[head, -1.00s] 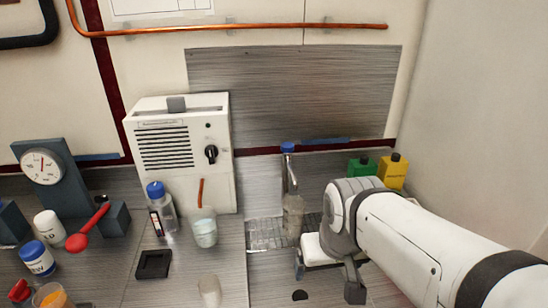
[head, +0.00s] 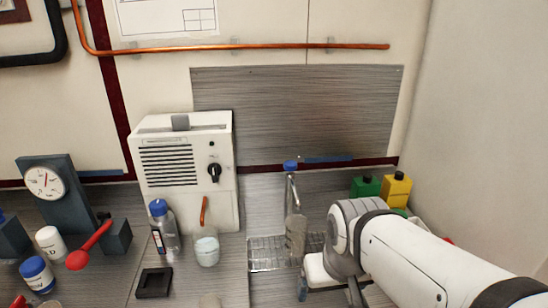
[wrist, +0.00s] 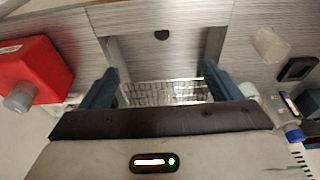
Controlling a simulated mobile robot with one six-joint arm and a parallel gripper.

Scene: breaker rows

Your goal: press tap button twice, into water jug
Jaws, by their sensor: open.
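The tap (head: 291,190) stands at the back of the counter with a blue button (head: 290,165) on top. A clear jug (head: 295,236) stands upright below the tap on a metal drip grate (head: 266,258). The grate also shows between my fingers in the wrist view (wrist: 165,92), where I cannot make out the jug or the tap button. My gripper (wrist: 161,70) is open and empty. In the head view it is to the right of and nearer than the jug, apart from the tap, and partly hidden by my own arm.
A white panel box (head: 183,165) with a black knob stands left of the tap. A blue-capped bottle (head: 164,227) and a clear beaker (head: 206,248) stand before it. Green (head: 366,187) and yellow (head: 396,190) containers are at the back right. A red box (wrist: 33,70) is left in the wrist view.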

